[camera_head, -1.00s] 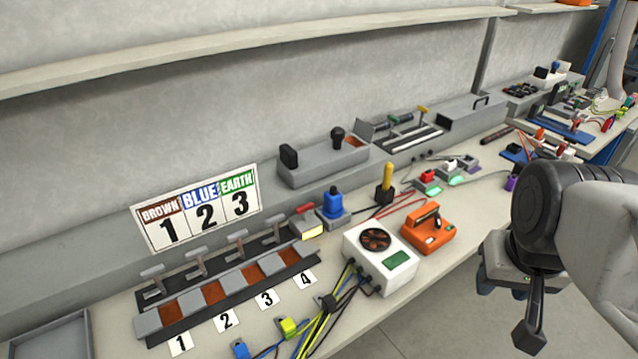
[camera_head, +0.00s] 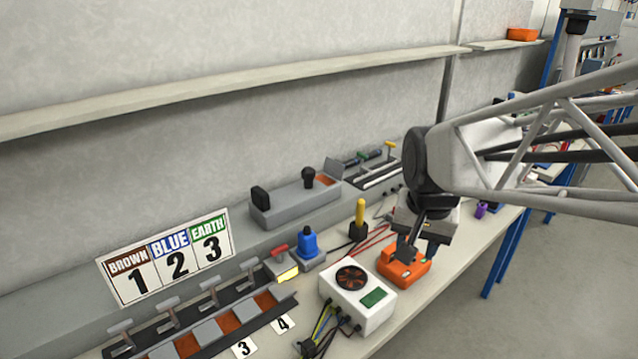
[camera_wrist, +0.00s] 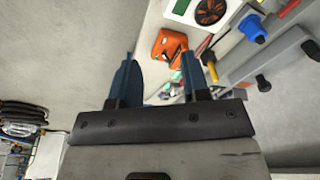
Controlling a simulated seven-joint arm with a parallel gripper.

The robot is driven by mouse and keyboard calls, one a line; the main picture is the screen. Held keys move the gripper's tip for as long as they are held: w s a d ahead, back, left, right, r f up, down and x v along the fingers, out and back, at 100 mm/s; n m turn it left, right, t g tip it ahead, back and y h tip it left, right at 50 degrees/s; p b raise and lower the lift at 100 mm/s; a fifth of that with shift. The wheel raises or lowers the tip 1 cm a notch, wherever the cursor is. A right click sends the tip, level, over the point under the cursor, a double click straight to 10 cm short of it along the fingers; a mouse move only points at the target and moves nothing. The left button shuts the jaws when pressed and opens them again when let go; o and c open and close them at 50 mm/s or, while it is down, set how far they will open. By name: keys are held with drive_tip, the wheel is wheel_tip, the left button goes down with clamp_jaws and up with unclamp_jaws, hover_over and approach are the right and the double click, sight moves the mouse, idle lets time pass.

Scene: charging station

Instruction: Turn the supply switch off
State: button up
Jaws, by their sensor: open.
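No switch is legibly marked as the supply switch. A small grey box with a red handle and a lit yellow panel (camera_head: 286,273) stands at the right end of the numbered terminal row. A blue knob on a grey base (camera_head: 307,244) is just right of it; the knob also shows in the wrist view (camera_wrist: 251,28). My gripper (camera_head: 416,250) is open and empty, pointing down over the orange device (camera_head: 404,270) and partly covering it. Its blue fingers (camera_wrist: 157,68) are apart in the wrist view. It is well to the right of the red-handled box.
A white box with a fan (camera_head: 358,298) lies between my gripper and the terminal row (camera_head: 222,325). A yellow handle (camera_head: 359,214) stands upright behind. A grey box with black knobs (camera_head: 290,207) is near the wall. Cables run along the bench front.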

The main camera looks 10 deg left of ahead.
drive_tip(key=w+a+f+m, duration=0.2)
drive_tip(key=w+a, duration=0.5)
drive_tip(key=w, duration=0.2)
drive_tip(key=m+g, duration=0.2)
drive_tip(key=m, duration=0.2)
hover_over(280, 247)
wheel_tip(280, 247, down, 14)
drive_tip(key=shift+r, duration=0.2)
drive_tip(key=shift+f, duration=0.1)
drive_tip(key=shift+f, duration=3.8)
clamp_jaws()
